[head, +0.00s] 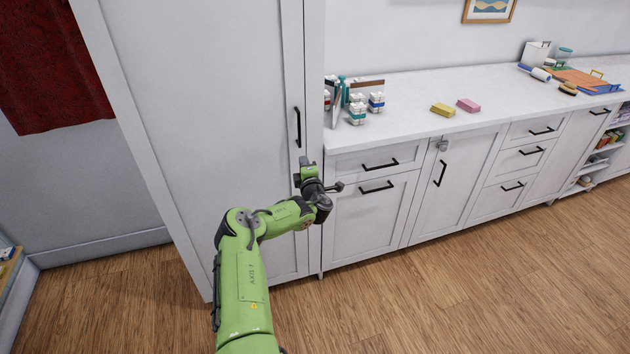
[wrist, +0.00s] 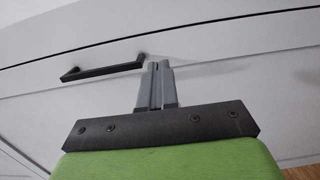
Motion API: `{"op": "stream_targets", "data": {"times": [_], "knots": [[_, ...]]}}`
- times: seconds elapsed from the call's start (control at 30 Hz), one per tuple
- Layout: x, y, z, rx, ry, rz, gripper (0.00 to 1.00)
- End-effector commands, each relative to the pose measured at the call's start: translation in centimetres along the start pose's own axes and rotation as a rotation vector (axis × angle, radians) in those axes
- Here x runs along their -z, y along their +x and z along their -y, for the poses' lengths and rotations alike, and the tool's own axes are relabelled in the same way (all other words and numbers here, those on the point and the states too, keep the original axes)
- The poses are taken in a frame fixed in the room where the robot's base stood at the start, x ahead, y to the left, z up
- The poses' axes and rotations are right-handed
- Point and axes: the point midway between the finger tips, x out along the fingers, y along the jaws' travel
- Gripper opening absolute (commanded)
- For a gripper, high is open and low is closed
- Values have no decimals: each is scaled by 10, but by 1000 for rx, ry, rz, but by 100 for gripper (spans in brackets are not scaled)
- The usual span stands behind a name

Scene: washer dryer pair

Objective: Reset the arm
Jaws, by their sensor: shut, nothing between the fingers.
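My green arm (head: 240,280) reaches forward from the bottom of the head view and bends toward the cabinets. Its wrist is in front of the edge between the tall white cabinet (head: 215,120) and the lower counter unit (head: 370,210). My gripper (wrist: 158,68) is shut and empty in the wrist view, its two grey fingers together. A black bar handle (wrist: 100,66) on a white front lies just left of the fingertips, apart from them in the picture. In the head view the fingers are mostly hidden behind the wrist.
The white counter (head: 420,95) holds bottles and jars (head: 357,105), a yellow sponge (head: 443,110) and a pink sponge (head: 468,105). Black handles stick out from the drawers, and the tall cabinet has a vertical handle (head: 297,127). The wooden floor (head: 480,290) is clear at right.

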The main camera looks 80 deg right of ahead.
Motion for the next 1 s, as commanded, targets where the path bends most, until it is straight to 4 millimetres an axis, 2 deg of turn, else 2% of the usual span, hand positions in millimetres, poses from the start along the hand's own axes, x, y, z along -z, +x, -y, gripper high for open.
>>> {"op": "stream_targets", "data": {"times": [0.3,0.43,0.57,0.93,1.0], "knots": [[-7,-54,0,2,1,5,0],[-9,-72,0,1,1,4,0],[-9,-78,1,1,0,2,0],[-9,-77,1,1,1,1,0],[-6,-75,-6,-6,15,11,0]]}}
